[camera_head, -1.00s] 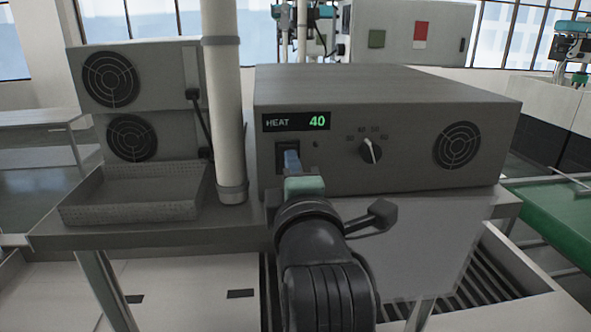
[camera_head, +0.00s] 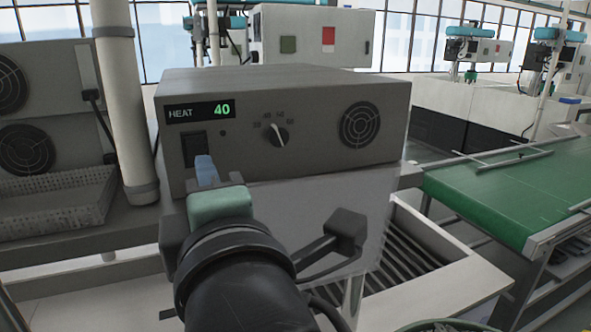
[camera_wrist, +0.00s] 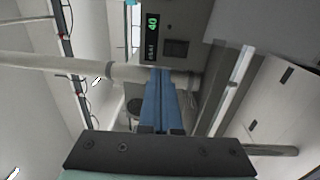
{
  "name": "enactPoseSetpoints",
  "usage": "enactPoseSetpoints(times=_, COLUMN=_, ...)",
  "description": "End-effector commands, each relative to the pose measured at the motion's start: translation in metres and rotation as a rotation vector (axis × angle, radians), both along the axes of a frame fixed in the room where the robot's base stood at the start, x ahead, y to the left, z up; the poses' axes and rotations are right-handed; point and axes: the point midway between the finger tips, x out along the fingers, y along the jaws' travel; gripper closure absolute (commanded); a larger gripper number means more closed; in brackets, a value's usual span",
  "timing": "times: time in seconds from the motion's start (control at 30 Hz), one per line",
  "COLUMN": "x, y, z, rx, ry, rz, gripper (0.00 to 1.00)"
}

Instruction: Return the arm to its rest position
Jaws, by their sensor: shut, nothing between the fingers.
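My gripper (camera_head: 206,170) has blue fingers and a teal body. In the head view it is in front of the grey heater unit, below the black switch (camera_head: 194,148). In the wrist view my gripper (camera_wrist: 160,80) has its blue fingers together, with nothing between them. The heater unit (camera_head: 320,150) has a display (camera_head: 200,111) reading HEAT 40, a dial (camera_head: 279,136) and a round fan grille (camera_head: 360,125). In the wrist view the display (camera_wrist: 152,35) is turned on its side. Whether the fingertips touch the unit is not clear.
A white pole (camera_head: 124,110) stands left of the unit, near a perforated tray (camera_head: 50,205) on the metal table. A green conveyor (camera_head: 510,190) lies at the right. A slatted white-framed bench (camera_head: 440,285) is below. The floor between has some room.

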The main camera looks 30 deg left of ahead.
Motion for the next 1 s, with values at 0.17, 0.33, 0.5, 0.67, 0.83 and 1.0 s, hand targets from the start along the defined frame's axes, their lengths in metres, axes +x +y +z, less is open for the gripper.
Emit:
enactPoseSetpoints(times=0.17, x=0.0, y=0.0, z=0.0, rx=0.0, ry=0.0, rz=0.0, gripper=1.0)
enactPoseSetpoints(times=0.33, x=0.005, y=-0.008, z=0.008, rx=0.064, ry=0.02, rz=-0.029, gripper=1.0)
enactPoseSetpoints(times=0.5, x=0.024, y=-0.053, z=0.048, rx=0.396, ry=0.096, rz=-0.139, gripper=1.0)
enactPoseSetpoints(times=0.67, x=0.033, y=-0.121, z=0.094, rx=0.838, ry=0.137, rz=-0.2, gripper=1.0)
enactPoseSetpoints(times=0.83, x=0.022, y=-0.188, z=0.131, rx=1.238, ry=0.112, rz=-0.153, gripper=1.0)
enactPoseSetpoints(times=1.0, x=0.006, y=-0.229, z=0.15, rx=1.465, ry=0.072, rz=-0.067, gripper=1.0)
